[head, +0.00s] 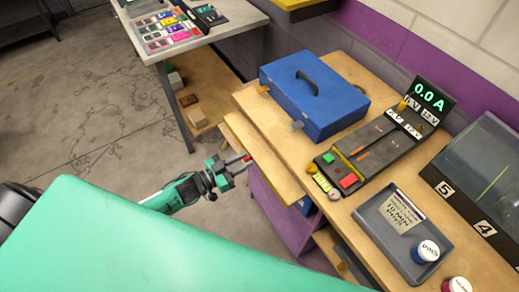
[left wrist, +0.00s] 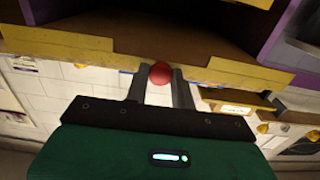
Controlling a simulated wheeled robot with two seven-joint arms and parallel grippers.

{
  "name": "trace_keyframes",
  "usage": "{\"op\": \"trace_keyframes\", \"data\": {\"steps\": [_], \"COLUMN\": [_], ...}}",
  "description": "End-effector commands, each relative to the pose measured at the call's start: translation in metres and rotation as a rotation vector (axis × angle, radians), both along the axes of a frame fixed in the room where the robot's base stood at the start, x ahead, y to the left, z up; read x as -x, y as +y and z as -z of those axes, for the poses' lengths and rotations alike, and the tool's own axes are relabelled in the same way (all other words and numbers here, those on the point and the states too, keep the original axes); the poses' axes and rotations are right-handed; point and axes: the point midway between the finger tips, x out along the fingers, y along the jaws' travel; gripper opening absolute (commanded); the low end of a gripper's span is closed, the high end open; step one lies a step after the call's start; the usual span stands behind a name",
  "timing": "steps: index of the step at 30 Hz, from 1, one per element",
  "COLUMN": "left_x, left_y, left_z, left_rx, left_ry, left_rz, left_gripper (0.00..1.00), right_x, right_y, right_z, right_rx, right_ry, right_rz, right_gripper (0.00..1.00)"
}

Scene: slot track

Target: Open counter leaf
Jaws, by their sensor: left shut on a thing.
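The counter leaf (head: 272,172) is a pale wooden strip along the front edge of the wooden counter (head: 250,102); its exact angle is hard to tell. A small red knob (head: 246,157) sits at its outer edge. My left gripper (head: 238,161) reaches in from the left and is shut on this knob. In the left wrist view the red knob (left wrist: 160,73) is between the two dark fingers, against a wooden edge with yellow strips (left wrist: 215,72). My right gripper is not in view.
A blue cash box (head: 312,95) and a black control panel (head: 372,150) with a green display stand on the counter. A grey tray (head: 388,240) with a note and a jar lies nearer. Another table (head: 225,22) stands at the upper left. Bare floor (head: 95,120) lies left of the leaf.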

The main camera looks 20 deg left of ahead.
Motion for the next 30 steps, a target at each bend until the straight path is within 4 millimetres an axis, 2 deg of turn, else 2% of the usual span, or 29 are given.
{"op": "trace_keyframes", "data": {"steps": [1,6,15,21,30], "left_x": [0.015,0.056,0.108,0.123,0.127], "left_y": [0.011,0.043,0.084,0.096,0.099], "left_z": [-0.001,-0.001,-0.001,0.0,0.0], "left_rx": [-0.003,-0.004,-0.002,0.0,0.0], "left_ry": [0.008,0.006,0.003,0.002,0.0], "left_rz": [-0.001,0.0,0.0,0.0,0.0], "left_gripper": [0.0,0.0,0.0,0.0,0.0], "right_x": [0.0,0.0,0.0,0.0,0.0], "right_y": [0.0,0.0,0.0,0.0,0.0], "right_z": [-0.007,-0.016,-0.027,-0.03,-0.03], "right_rx": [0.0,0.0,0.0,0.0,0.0], "right_ry": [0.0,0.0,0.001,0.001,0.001], "right_rz": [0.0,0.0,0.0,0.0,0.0], "right_gripper": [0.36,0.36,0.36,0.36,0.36]}}
